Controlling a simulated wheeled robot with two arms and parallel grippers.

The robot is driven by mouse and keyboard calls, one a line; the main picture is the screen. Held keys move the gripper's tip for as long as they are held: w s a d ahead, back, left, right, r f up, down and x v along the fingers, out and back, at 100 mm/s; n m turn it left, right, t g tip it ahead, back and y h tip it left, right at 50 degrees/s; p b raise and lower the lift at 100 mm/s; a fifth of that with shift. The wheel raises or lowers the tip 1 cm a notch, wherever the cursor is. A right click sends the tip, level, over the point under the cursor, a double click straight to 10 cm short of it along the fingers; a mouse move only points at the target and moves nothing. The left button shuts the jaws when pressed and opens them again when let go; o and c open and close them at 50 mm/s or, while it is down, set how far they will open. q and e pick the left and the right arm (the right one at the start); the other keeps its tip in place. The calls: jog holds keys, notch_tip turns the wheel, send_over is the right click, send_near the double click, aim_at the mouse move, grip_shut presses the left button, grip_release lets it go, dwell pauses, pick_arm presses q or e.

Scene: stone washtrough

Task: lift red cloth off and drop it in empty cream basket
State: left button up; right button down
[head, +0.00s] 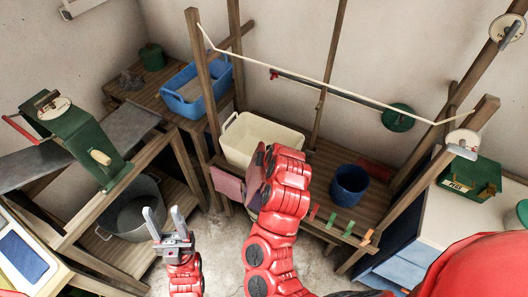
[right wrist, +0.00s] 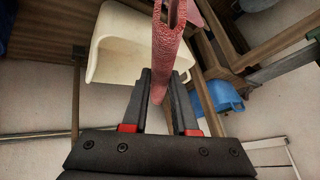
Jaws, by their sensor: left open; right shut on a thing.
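The red cloth (right wrist: 167,48) is pinched between the fingers of my right gripper (right wrist: 160,88) in the right wrist view. In the head view a pinkish part of the cloth (head: 228,186) hangs left of my red right arm, which hides the right fingers. The cream basket (head: 240,142) stands on the wooden bench just behind the cloth and looks empty where visible; my arm covers its right part. It also shows in the right wrist view (right wrist: 120,45), apart from the cloth. My left gripper (head: 165,226) is open and empty, at lower left.
A white line (head: 325,83) runs between posts above the bench. A blue tub (head: 190,92) stands at back left, a blue bucket (head: 349,186) on the bench. Several coloured pegs (head: 331,221) line the front rail. A metal pot (head: 131,212) and green mangle (head: 75,135) are left.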

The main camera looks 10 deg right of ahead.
jog(key=s+d+r+m+t+y+p, duration=0.2)
jog(key=s+d+r+m+t+p, duration=0.25)
jog(key=m, duration=0.55)
jog(key=w+d+f+b, duration=0.1)
jog(key=w+b, duration=0.3)
jog(key=w, duration=0.7)
jog(key=w+d+f+b, duration=0.2)
jog(key=w+b, duration=0.3)
jog(key=w, duration=0.6)
jog(key=shift+d+t, duration=0.45)
jog(key=shift+d, duration=0.05)
